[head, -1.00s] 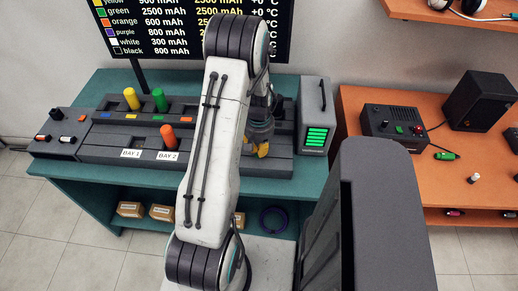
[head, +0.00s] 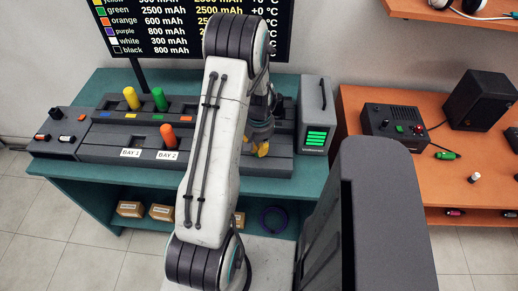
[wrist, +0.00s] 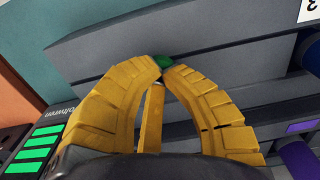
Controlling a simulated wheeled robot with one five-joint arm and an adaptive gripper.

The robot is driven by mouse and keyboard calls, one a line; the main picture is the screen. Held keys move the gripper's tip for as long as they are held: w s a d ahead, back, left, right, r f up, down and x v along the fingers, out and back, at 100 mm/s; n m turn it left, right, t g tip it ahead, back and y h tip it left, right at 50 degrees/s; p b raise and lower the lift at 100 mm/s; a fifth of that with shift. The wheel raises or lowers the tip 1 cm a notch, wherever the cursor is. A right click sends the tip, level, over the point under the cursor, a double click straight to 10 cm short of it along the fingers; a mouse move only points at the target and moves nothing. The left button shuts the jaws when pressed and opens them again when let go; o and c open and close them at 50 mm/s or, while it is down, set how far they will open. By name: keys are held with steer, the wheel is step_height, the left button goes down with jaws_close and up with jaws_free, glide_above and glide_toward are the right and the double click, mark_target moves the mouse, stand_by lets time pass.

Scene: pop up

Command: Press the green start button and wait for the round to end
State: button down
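My gripper (head: 261,149) has yellow fingers and is low over the right end of the dark grey rack (head: 110,150) on the teal bench. In the wrist view its fingertips (wrist: 161,68) are together, with no clear gap between them. A small green piece (wrist: 164,60), seemingly the green button, shows just beyond the fingertips against the grey rack. The fingers partly cover it, so I cannot tell whether they touch it or whether it is pressed down. In the head view it is hidden behind my arm and gripper.
Yellow (head: 131,98), green (head: 159,99) and orange (head: 168,136) cylinders stand in the rack, the orange one at BAY 2. A grey box with lit green bars (head: 317,138) stands right of my gripper. An orange table (head: 460,182) with a control box (head: 394,127) is further right.

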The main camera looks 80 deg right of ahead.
steer(key=shift+r+p, duration=1.45)
steer(key=shift+r, duration=1.1)
steer(key=w+a+r+m+y, duration=0.1)
steer(key=a+r+y, duration=0.25)
steer(key=a, duration=0.95)
steer(key=w+a+r+n+h, duration=0.3)
steer(key=w+a+r+n, duration=0.4)
steer(key=w+a+r, duration=0.5)
steer(key=w+a+r+n+t, duration=0.2)
steer(key=w+a+r+n, duration=0.2)
steer(key=a, duration=0.3)
steer(key=w+a+r+n+t, duration=0.2)
steer(key=w+a+r+n, duration=0.1)
steer(key=a+n, duration=0.4)
steer(key=shift+w+a+r, duration=0.35)
steer(key=shift+w+r, duration=0.05)
steer(key=shift+r, duration=0.5)
